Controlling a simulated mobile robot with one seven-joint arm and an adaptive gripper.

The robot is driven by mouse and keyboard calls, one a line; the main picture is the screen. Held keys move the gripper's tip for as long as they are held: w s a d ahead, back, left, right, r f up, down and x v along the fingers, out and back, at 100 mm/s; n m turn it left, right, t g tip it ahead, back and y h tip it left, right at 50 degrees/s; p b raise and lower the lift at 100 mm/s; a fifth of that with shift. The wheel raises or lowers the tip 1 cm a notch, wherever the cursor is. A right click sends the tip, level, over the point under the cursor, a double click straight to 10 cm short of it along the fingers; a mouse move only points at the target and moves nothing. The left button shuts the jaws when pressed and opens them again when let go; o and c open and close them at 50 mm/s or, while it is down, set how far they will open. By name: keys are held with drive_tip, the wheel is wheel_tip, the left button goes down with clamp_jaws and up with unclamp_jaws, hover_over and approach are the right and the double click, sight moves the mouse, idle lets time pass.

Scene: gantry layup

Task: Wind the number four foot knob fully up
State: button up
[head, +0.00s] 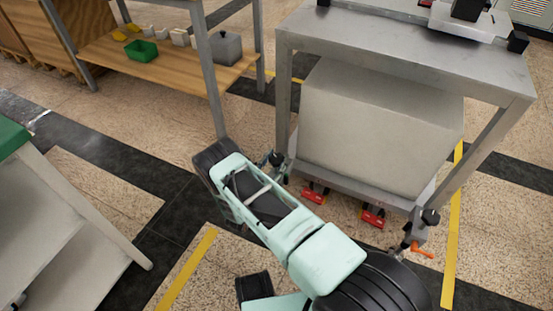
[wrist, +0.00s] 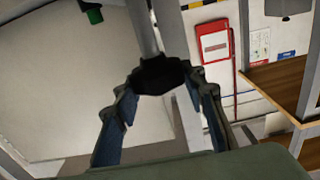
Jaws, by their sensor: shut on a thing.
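A black lobed foot knob (wrist: 160,76) sits at the lower end of a grey post in the wrist view. My gripper (wrist: 165,84) has its two fingers on either side of this knob, with the tips closed on its rim. In the head view a dark knob (head: 277,158) shows by the left front leg of the grey metal table (head: 400,62), right beside my arm. My gripper is mostly hidden behind my arm there. No number is readable on the knob.
Another black foot knob (head: 430,216) with an orange lever (head: 421,252) is at the right front leg. Red pedals (head: 313,193) stick out below the large grey block (head: 378,128). A wooden shelf bench (head: 165,68) stands at the back left.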

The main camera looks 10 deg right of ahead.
drive_tip(key=shift+n+y, duration=0.3)
drive_tip(key=shift+y, duration=0.1)
drive_tip(key=shift+c, duration=0.2)
drive_tip(key=shift+s+d+r+n+t+y+p, duration=0.1)
drive_tip(key=shift+n+t+y+p, duration=0.75)
drive_tip(key=shift+y, duration=0.25)
drive_tip(key=n+y, duration=0.1)
drive_tip(key=y, duration=0.1)
drive_tip(key=n+t+y+p, duration=0.1)
drive_tip(key=n+y, duration=0.1)
drive_tip(key=y, duration=0.1)
drive_tip(key=shift+d+n+t, duration=0.1)
drive_tip(key=shift+n+t, duration=0.15)
drive_tip(key=shift+n+y, duration=1.25)
drive_tip(key=shift+y, duration=0.8)
drive_tip(key=shift+n+y, duration=1.25)
drive_tip(key=shift+y, duration=0.8)
drive_tip(key=shift+g, duration=0.4)
drive_tip(key=o, duration=1.2)
drive_tip(key=shift+c, duration=0.2)
